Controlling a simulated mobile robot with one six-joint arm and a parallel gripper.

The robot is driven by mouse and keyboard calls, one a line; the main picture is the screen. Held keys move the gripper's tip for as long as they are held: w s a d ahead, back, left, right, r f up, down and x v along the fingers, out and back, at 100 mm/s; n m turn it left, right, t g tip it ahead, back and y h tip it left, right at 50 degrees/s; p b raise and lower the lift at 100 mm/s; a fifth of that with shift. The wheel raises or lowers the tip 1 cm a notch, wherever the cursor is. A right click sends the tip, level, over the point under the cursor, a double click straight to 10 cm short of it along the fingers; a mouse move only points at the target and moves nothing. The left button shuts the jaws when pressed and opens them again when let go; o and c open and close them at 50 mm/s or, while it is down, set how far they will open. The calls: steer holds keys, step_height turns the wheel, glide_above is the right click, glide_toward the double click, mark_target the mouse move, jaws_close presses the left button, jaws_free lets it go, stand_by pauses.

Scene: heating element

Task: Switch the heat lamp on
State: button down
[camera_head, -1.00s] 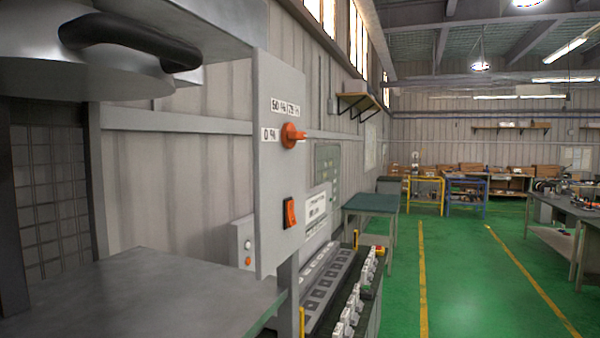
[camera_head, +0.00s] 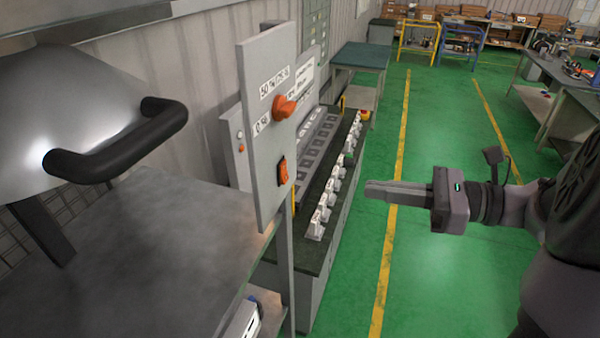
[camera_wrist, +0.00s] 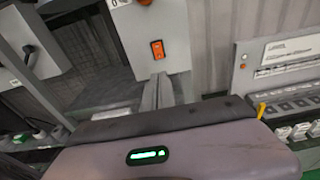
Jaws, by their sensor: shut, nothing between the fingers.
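The heat lamp's grey control panel (camera_head: 262,165) stands upright left of centre in the head view. It carries an orange rotary knob (camera_head: 285,106) beside percent labels and, below it, an orange rocker switch (camera_head: 283,172). The wrist view also shows the rocker switch (camera_wrist: 158,49) on the panel, beyond my fingertips. The domed lamp hood (camera_head: 70,110) with a black handle is at the left. My gripper (camera_head: 368,190) is shut and empty, to the right of the panel and apart from it, with its fingers pointing left. The switch's position is too small to tell.
A grey metal table top (camera_head: 150,250) lies under the hood. Behind the panel is a dark bench (camera_head: 318,195) with several white devices. A green-topped table (camera_head: 358,57) stands farther back. The green floor (camera_head: 400,280) around my gripper is clear.

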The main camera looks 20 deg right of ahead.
mark_target(287, 179)
steer(key=p+x, duration=0.2)
steer(key=x, duration=1.1)
steer(key=shift+s+r+p, duration=0.1)
steer(key=shift+p, duration=0.25)
steer(key=shift+w+a, duration=0.4)
steer(key=shift+a, duration=0.05)
steer(key=shift+f, duration=0.2)
steer(key=shift+a, duration=0.1)
steer(key=shift+f, duration=0.1)
